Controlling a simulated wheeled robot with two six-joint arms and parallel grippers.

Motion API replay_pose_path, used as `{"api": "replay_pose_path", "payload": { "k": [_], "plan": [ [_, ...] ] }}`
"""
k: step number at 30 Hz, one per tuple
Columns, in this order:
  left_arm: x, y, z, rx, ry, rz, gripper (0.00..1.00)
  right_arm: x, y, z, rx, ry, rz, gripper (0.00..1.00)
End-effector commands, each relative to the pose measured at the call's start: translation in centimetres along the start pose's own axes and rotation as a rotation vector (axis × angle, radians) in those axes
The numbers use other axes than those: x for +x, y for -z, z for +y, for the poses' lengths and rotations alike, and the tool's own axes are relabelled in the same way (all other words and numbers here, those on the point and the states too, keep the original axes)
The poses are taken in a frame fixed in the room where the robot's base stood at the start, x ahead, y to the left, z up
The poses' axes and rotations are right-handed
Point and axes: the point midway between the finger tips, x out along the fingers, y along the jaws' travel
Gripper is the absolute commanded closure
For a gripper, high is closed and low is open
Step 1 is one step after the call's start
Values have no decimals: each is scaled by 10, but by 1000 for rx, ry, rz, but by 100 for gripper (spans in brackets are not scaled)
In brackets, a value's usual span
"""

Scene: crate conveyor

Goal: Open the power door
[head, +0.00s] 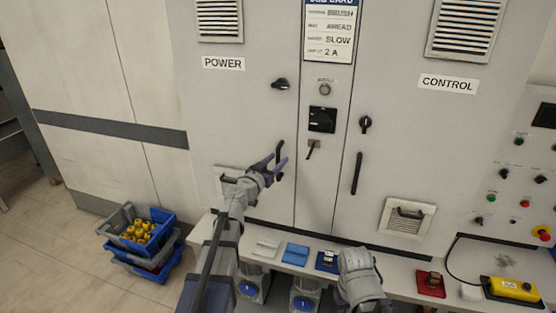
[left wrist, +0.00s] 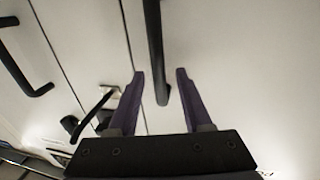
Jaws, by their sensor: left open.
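The power door (head: 240,120) is a grey cabinet panel under a POWER label (head: 223,63), and it looks closed. Its upright black bar handle (head: 281,150) is near its right edge, with a black turn knob (head: 280,84) above. My left gripper (head: 276,163) is open at the handle's lower part. In the left wrist view the handle (left wrist: 155,50) comes down from the top, and its lower end appears between the two purple fingers (left wrist: 160,85), with gaps on both sides. My right arm's grey end (head: 358,275) is low in the head view; its fingers are hidden.
The control door (head: 395,150) with its own handle (head: 357,173) is to the right. A narrow panel with a black switch (head: 322,119) stands between the doors. A ledge below holds a blue item (head: 296,253) and a yellow box (head: 513,289). Blue and grey crates (head: 120,245) stand on the floor at left.

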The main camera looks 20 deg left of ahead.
Motion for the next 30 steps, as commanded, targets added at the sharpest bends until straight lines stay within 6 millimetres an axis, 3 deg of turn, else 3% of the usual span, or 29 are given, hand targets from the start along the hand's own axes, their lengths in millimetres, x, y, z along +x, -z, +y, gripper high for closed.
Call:
{"api": "replay_pose_path", "payload": {
  "k": [3,11,24,30],
  "plan": [
    [13,0,0,0,-1,0,50,0,0,0,0,0,0,50],
    [13,0,0,0,0,0,50,0,0,0,0,0,0,50],
    [13,0,0,0,0,0,100,0,0,0,0,0,0,50],
    [13,0,0,0,0,0,100,0,0,0,0,0,0,50]
  ]
}}
